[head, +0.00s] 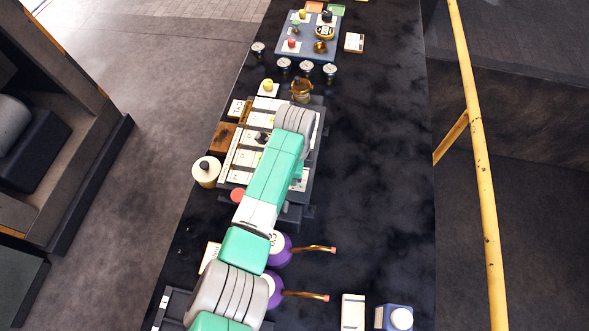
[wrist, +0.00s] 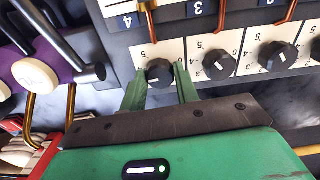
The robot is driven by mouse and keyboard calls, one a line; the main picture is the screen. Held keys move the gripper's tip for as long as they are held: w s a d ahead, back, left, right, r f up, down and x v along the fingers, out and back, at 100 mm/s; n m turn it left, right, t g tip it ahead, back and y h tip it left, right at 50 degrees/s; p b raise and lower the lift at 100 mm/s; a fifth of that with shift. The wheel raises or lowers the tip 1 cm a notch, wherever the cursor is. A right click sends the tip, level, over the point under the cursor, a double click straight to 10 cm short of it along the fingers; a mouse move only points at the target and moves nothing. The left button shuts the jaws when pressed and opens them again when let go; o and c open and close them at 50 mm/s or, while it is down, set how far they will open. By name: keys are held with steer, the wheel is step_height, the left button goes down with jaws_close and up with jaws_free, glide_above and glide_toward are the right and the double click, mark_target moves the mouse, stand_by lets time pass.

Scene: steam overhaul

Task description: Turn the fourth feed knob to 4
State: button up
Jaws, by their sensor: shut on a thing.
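The fourth feed knob (wrist: 159,71), black and round, is under the plate marked 4 (wrist: 126,22) in the wrist view. My gripper (wrist: 160,84) has its two green fingers on either side of this knob and is shut on it. Its white scale plate (wrist: 143,52) shows a 5 above the knob, but the fingers hide other parts of the scale. I cannot read exactly which number the knob points to. In the head view my arm covers much of the panel (head: 240,160) and hides the held knob.
Two similar knobs, one under the 3 plate (wrist: 219,64) and another (wrist: 278,56), stand to the right in the wrist view. Copper pipes (wrist: 222,14) run above. A purple valve (wrist: 30,72) with a dark lever is at left. Purple parts (head: 279,250) with copper spouts stand near my arm.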

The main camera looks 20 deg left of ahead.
steer(key=shift+r+m, duration=0.1)
steer(key=shift+m, duration=0.6)
steer(key=o, duration=1)
steer(key=shift+c, duration=0.2)
step_height(320, 180, up, 8)
steer(key=shift+f+p, duration=0.1)
steer(key=shift+p, duration=0.3)
